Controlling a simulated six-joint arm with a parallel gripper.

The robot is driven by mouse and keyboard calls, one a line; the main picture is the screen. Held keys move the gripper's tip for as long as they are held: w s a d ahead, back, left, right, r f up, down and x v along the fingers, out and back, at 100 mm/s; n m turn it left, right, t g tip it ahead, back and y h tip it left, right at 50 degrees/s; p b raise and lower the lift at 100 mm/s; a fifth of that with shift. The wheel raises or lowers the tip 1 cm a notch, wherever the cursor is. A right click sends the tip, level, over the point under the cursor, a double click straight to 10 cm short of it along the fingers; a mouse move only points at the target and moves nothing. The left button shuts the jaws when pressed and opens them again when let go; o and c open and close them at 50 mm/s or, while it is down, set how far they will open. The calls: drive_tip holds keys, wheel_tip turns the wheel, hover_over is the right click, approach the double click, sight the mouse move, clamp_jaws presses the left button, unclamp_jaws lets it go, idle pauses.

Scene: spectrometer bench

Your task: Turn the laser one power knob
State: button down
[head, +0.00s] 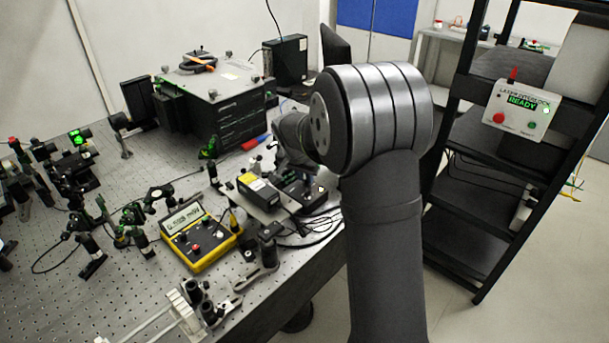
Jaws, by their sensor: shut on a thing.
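My gripper (308,184) points down at a small black control box (312,203) near the right edge of the optical bench. My grey wrist and arm cover much of it from this view. The fingers are shut on the laser one power knob on top of the box. The knob itself is mostly hidden between the fingers, so its angle cannot be read. A black laser module with a yellow label (258,184) lies just left of the box.
A yellow power meter (201,238) stands left on the perforated bench (130,285), among several optical mounts. A large black instrument (213,95) stands behind. Cables run near the bench edge. The rack at right carries a laser interlock panel (521,105) reading READY.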

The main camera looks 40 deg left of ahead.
drive_tip(key=c, duration=1.3)
unclamp_jaws()
drive_tip(key=shift+c, duration=0.2)
drive_tip(key=v, duration=1.7)
drive_tip(key=shift+s+r, duration=0.15)
drive_tip(key=shift+r, duration=0.05)
drive_tip(key=shift+f, duration=0.1)
drive_tip(key=x, duration=1.7)
drive_tip(key=shift+f, duration=0.1)
